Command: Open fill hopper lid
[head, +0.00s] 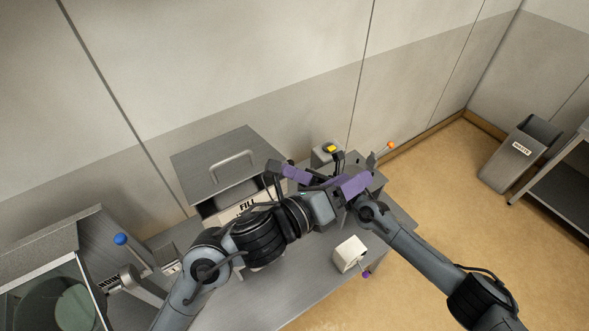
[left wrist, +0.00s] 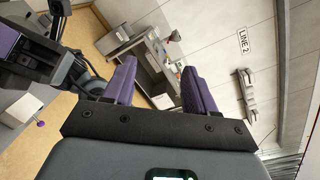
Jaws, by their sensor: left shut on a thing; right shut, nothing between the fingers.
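The fill hopper (head: 246,207) stands against the wall left of centre in the head view. Its grey lid (head: 205,172) bears a silver handle (head: 232,164). A dark gap shows under the lid's front edge, so it looks partly raised. My right gripper (head: 281,170) is shut and empty at the lid's right front corner; whether it touches is unclear. My left gripper (head: 352,186) is right of the hopper, away from the lid. In the left wrist view its purple fingers (left wrist: 158,85) stand apart, and I see no held thing between them.
A white box with a purple knob (head: 349,254) sits on the bench (head: 270,303). A lever with an orange knob (head: 391,145) and a yellow button (head: 331,149) are at the back. A blue-knobbed lever (head: 120,239) is at left. The waste bin (head: 520,153) stands far right. My arms cross near the hopper.

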